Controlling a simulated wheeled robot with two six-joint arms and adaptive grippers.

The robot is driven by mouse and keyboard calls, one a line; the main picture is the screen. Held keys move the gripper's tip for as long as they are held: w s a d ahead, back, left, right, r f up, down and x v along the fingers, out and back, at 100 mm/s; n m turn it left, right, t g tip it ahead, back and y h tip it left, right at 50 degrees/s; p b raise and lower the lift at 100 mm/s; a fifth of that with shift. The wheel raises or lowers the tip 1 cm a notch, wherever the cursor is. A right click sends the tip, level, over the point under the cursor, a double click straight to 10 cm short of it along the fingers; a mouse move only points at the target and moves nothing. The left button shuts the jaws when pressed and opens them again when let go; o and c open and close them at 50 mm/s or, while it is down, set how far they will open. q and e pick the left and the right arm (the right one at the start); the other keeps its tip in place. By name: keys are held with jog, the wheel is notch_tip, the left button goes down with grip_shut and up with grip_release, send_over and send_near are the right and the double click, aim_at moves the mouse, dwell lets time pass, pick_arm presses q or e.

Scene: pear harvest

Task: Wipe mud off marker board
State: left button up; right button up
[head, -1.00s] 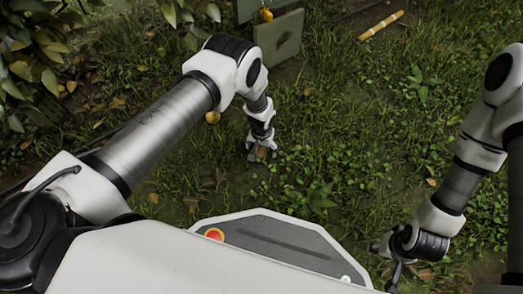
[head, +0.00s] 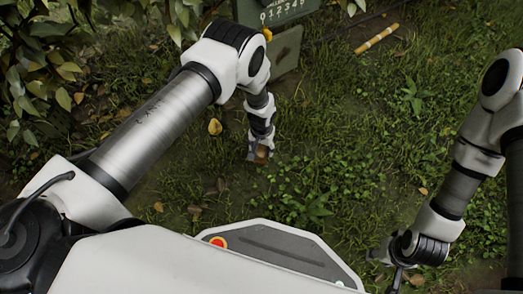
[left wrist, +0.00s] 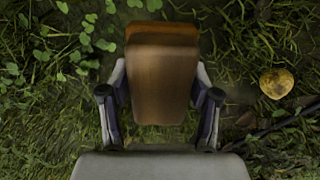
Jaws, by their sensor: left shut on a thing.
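My left gripper (head: 260,157) hangs over the grass left of the middle in the head view. It is shut on a brown block-like thing (left wrist: 162,80), perhaps a wiping block, which shows large between the fingers in the left wrist view. A green board with white digits (head: 285,12) stands at the top of the head view, cut off by the edge. It may be the marker board; I cannot make out mud on it. My left gripper is apart from it, nearer to my base. My right gripper (head: 395,268) is low on the right, its fingers unclear.
A grey-green panel (head: 286,50) stands below the board. A yellow banded stick (head: 376,40) lies on the grass at upper right. A yellow fruit or leaf (left wrist: 277,83) lies right of the held block. Leafy branches (head: 40,60) fill the upper left. Open grass lies between my arms.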

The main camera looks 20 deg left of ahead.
pick_arm(q)
jog(key=shift+r, duration=0.6)
jog(key=o, duration=0.7)
jog(key=shift+c, duration=0.2)
jog(key=c, duration=0.5)
jog(key=shift+o, duration=0.2)
